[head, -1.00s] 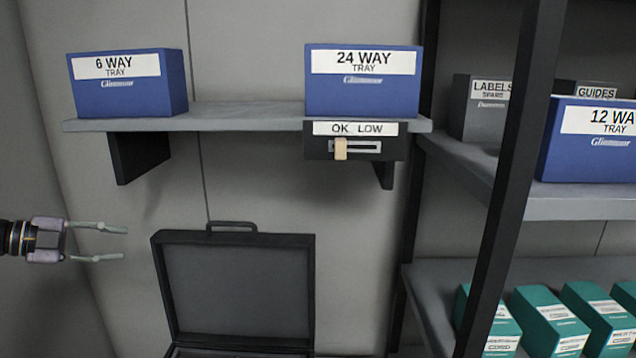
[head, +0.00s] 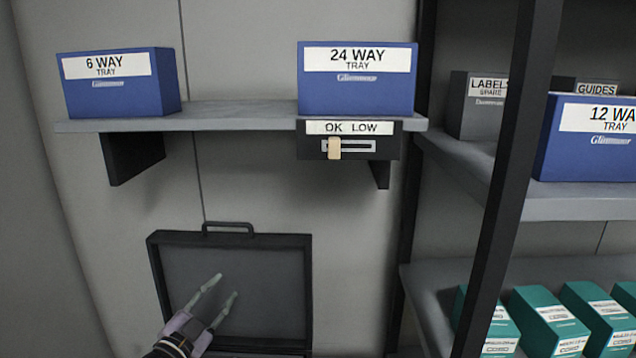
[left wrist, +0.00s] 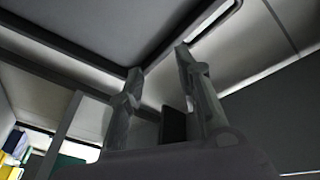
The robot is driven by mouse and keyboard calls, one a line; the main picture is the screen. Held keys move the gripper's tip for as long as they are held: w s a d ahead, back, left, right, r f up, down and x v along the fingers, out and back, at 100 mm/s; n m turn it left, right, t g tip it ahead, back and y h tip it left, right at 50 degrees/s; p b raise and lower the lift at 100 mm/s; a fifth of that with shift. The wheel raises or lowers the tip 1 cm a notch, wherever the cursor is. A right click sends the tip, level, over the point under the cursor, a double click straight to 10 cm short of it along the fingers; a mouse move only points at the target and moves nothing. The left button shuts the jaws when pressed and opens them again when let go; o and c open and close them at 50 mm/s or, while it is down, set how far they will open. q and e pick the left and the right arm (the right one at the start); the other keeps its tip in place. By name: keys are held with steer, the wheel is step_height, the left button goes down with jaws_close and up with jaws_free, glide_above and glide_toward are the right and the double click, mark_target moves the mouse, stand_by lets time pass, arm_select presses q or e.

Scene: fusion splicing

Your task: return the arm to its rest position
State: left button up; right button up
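My left gripper (head: 226,287) is in the lower left part of the head view, in front of the raised lid of a dark case (head: 275,290). Its two fingers point up and to the right, apart from each other, with nothing between them. In the left wrist view the same fingers (left wrist: 157,62) stand apart and empty, below a grey overhead surface. My right gripper is in neither view.
A wall shelf (head: 225,117) holds a blue 6 way box (head: 125,92) and a blue 24 way box (head: 355,95). An OK/LOW slider panel (head: 375,148) hangs beneath. A black-posted rack (head: 505,170) with boxes stands at right.

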arm_select(q)
steer(key=s+a+f+n+g+y, duration=0.2)
steer(key=s+f+n+g+y, duration=0.6)
steer(key=s+f, duration=1)
steer(key=s+d+f+n+g+h, duration=0.1)
steer(key=s+f+g, duration=0.15)
steer(key=s, duration=0.85)
steer(key=s+d+f+n+g+h, duration=0.15)
steer(key=s+g, duration=0.25)
steer(key=s, duration=0.7)
step_height(320, 180, down, 32)
steer(key=g+b, duration=0.2)
steer(key=b, duration=0.6)
steer(key=s+a+f+b, duration=0.1)
steer(key=s+f+b, duration=0.2)
steer(key=s+f, duration=0.6)
steer(key=s+a+f+y+b, duration=0.1)
steer(key=s+a+f+b, duration=0.1)
steer(key=s+f, duration=0.7)
step_height(320, 180, down, 7)
steer(key=shift+a+r+m+g+b, duration=0.2)
steer(key=shift+m+g+b, duration=0.2)
steer(key=shift+b, duration=0.25)
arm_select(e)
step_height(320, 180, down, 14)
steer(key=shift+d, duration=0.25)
